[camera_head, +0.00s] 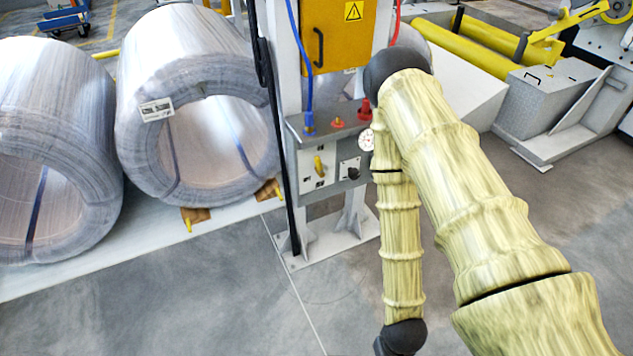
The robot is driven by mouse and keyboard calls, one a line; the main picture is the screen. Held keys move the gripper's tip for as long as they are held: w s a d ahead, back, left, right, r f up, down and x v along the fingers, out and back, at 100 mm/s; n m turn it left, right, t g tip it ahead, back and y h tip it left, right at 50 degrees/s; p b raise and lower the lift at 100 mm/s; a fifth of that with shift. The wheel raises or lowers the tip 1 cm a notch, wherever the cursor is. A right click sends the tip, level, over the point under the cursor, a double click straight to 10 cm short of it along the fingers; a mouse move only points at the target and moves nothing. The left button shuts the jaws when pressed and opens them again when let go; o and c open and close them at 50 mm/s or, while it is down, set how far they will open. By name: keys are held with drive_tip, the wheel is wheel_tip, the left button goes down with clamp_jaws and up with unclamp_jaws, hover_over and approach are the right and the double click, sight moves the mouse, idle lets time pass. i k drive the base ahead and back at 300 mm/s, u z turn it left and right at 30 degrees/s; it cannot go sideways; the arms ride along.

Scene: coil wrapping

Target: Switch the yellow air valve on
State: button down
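The yellow air valve (318,166) is a small yellow handle on a white plate on the front of a grey control box (330,132). Its handle looks roughly upright with a slight tilt; I cannot tell from this whether it is on or off. A black knob (353,173) sits on a second white plate to its right. A round pressure gauge (367,140) is at the box's right side, partly beside my arm. My arm rises from the lower right, bends, and hangs down to the right of the box. My gripper is not in view; the arm runs out at the bottom edge.
Two large wrapped coils (190,95) stand on a white platform at the left. A white post stand (292,215) carries the box, with a black bar (285,170) on its left. Blue and red hoses run above. Floor (220,290) in front is clear.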

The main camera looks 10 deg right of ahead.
sight(318, 168)
drive_tip(key=k, duration=0.25)
drive_tip(key=u, duration=1.35)
drive_tip(key=i, duration=0.85)
drive_tip(key=z, duration=2.05)
